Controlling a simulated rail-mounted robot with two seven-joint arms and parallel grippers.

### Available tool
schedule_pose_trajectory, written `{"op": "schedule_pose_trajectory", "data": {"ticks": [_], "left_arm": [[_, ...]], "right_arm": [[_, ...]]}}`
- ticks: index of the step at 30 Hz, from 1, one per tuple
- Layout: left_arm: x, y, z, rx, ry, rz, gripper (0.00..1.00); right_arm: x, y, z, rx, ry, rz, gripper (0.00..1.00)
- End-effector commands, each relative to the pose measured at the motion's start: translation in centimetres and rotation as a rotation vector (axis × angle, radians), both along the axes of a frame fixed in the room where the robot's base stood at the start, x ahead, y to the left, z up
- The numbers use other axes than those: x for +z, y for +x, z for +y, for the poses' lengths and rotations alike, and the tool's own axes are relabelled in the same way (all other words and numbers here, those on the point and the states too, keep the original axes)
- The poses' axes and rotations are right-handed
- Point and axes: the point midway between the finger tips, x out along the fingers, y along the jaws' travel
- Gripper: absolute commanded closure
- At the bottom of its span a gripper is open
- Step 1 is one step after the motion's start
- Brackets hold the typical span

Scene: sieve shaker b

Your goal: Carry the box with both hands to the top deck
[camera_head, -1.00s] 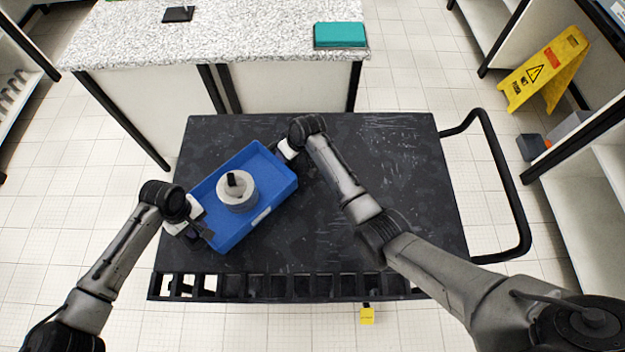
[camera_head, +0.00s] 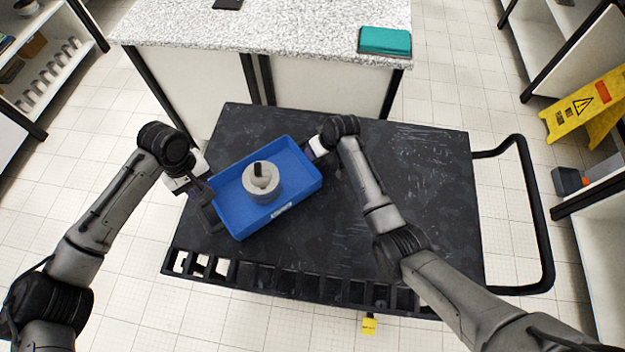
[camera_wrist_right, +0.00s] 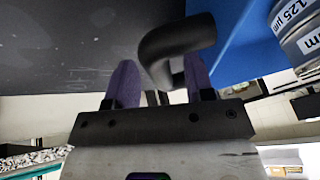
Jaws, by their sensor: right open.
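The blue box (camera_head: 228,222) lies at an angle on the left part of the black cart top (camera_head: 420,210), the top deck. A grey round sieve stack (camera_head: 263,185) with a dark knob stands in it. My right gripper (camera_head: 316,150) is at the box's far right end. In the right wrist view its open fingers (camera_wrist_right: 155,85) are on either side of the box's black handle (camera_wrist_right: 180,40). My left gripper (camera_head: 200,190) is at the box's left end, by a dark handle. Its fingers are too small and dark to tell whether they hold it.
A slotted rack (camera_head: 300,285) runs along the cart's near edge, and a push handle (camera_head: 545,220) sticks out right. A speckled counter (camera_head: 280,35) with a teal case (camera_head: 384,41) stands behind. The right half of the cart top is bare under my right arm.

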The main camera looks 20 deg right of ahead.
Motion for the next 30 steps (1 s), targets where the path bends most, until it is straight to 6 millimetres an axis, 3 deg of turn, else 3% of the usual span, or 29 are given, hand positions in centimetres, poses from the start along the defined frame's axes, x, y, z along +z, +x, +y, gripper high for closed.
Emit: {"op": "schedule_pose_trajectory", "data": {"ticks": [16,22,30], "left_arm": [[0.0,0.0,0.0,0.000,0.000,0.000,0.70],[0.0,0.0,0.0,0.000,0.000,0.000,0.70],[0.0,0.0,0.0,0.000,0.000,0.000,0.70]], "right_arm": [[8.1,-2.8,-2.5,0.000,-0.001,-0.003,0.51],[9.6,-3.3,-3.0,0.001,-0.001,0.000,0.51],[10.0,-3.5,-3.1,0.000,0.000,0.000,0.51]]}}
